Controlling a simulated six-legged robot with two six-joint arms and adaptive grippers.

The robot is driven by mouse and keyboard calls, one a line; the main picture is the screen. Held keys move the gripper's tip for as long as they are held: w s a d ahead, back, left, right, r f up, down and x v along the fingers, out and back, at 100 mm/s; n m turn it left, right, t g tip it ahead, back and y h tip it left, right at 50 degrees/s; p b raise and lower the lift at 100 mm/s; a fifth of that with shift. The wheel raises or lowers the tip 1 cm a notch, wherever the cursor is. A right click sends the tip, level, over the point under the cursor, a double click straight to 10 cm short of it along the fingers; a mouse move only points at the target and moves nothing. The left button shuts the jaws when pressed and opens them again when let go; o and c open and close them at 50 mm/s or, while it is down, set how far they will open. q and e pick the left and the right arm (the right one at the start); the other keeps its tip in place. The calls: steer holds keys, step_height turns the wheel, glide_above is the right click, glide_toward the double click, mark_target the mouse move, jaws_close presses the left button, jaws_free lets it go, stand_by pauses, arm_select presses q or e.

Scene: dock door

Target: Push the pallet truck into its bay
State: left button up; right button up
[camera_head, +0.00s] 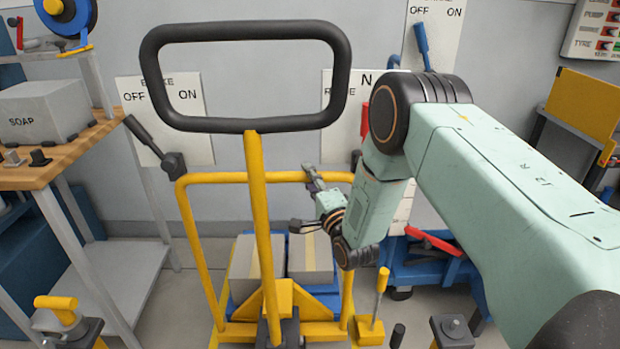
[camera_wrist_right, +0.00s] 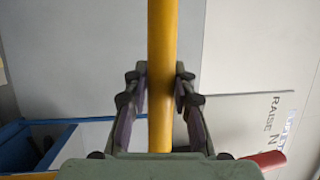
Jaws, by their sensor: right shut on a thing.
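The pallet truck stands in front of me, with a black loop handle (camera_head: 248,126) on a yellow post (camera_head: 258,200). A yellow push rail (camera_head: 225,178) crosses behind the post. Grey boxes (camera_head: 310,258) sit low beyond the rail, partly hidden by the post. My right gripper (camera_head: 313,178) is shut on the yellow rail, right of the post. In the right wrist view the rail (camera_wrist_right: 161,60) runs between the two fingers (camera_wrist_right: 161,105). My left gripper is not in view. I cannot make out the bay's marked edges.
A wooden-topped shelf with a SOAP box (camera_head: 42,108) stands at left. A dark lever (camera_head: 150,140) and a blue lever (camera_head: 422,45) are on wall panels. A blue cart (camera_head: 430,265) with a red handle stands right of the truck. The grey wall is close behind.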

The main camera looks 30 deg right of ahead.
jaws_close()
steer(key=shift+w+d+r+b, duration=0.15)
steer(key=shift+w+d+b, duration=0.1)
steer(key=shift+w+b, duration=0.25)
steer(key=shift+w+d, duration=0.15)
steer(key=shift+w, duration=0.15)
steer(key=shift+o, duration=1.8)
jaws_free()
steer(key=o, duration=0.5)
steer(key=shift+w+f, duration=0.15)
steer(key=shift+f, duration=0.05)
steer(key=shift+c, duration=0.2)
steer(key=shift+r, duration=0.15)
steer(key=shift+s, duration=0.2)
